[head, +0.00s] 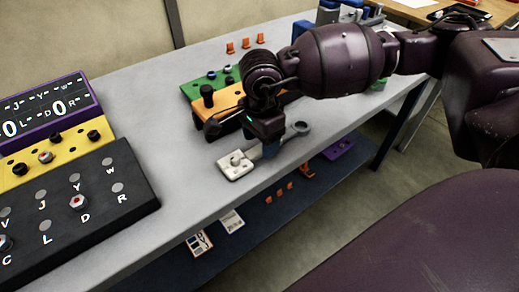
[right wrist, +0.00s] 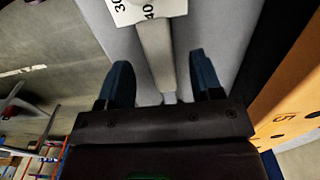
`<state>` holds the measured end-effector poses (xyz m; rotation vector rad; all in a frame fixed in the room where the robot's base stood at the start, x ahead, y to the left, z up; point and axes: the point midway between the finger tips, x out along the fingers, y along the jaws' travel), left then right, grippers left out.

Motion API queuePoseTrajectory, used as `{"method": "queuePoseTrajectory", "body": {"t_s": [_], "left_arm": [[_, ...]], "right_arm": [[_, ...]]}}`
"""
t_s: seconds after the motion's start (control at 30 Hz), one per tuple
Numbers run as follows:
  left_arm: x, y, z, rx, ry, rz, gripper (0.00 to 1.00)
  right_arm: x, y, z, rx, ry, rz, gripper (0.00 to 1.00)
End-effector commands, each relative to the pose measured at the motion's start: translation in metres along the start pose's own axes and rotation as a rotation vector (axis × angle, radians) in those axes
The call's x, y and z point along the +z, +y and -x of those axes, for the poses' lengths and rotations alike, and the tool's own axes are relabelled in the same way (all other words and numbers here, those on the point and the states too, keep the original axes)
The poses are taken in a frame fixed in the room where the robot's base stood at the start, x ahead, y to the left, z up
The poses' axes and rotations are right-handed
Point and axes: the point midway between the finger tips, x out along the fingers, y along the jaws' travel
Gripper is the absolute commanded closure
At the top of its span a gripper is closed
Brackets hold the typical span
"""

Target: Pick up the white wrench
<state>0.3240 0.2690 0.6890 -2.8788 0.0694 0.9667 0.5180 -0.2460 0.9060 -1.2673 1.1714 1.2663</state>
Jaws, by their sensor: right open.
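A pale wrench lies on the grey bench near its front edge, with its ring end (head: 301,128) to the right of my right gripper (head: 270,150). In the right wrist view its pale shaft (right wrist: 155,45) runs between the two blue fingers of the right gripper (right wrist: 160,70). The fingers are open, one on each side of the shaft, with gaps visible. The gripper hides the shaft's middle in the head view. A white block (head: 235,165) is at the wrench's other end; its numbers 30 and 40 show in the right wrist view (right wrist: 128,12). My left gripper is not in view.
An orange box (head: 216,120) and a green panel (head: 215,80) stand just behind the gripper. Black, yellow and purple control panels (head: 90,190) stand at the left. Small orange parts (head: 245,42) are behind. A lower blue shelf (head: 260,215) holds several items.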

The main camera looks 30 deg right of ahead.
Motion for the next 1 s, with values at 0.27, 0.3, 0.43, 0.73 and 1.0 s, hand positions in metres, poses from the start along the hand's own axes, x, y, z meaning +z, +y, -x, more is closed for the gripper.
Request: {"method": "queuePoseTrajectory", "body": {"t_s": [0.27, 0.3, 0.43, 0.73, 1.0], "left_arm": [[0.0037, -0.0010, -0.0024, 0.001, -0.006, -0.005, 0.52], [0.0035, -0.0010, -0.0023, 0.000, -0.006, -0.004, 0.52], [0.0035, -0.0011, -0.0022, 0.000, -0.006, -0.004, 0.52], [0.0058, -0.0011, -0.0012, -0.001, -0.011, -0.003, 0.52], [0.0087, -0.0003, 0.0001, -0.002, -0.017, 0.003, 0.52]], "right_arm": [[0.0001, 0.0001, -0.0196, 0.001, -0.001, -0.001, 0.40], [0.0001, 0.0001, -0.0192, 0.000, -0.001, -0.001, 0.40], [0.0001, 0.0001, -0.0189, 0.000, -0.001, -0.001, 0.50], [0.0001, 0.0001, -0.0188, 0.000, -0.001, -0.001, 0.96], [0.0002, -0.0002, -0.0182, -0.001, -0.001, -0.001, 1.00]]}}
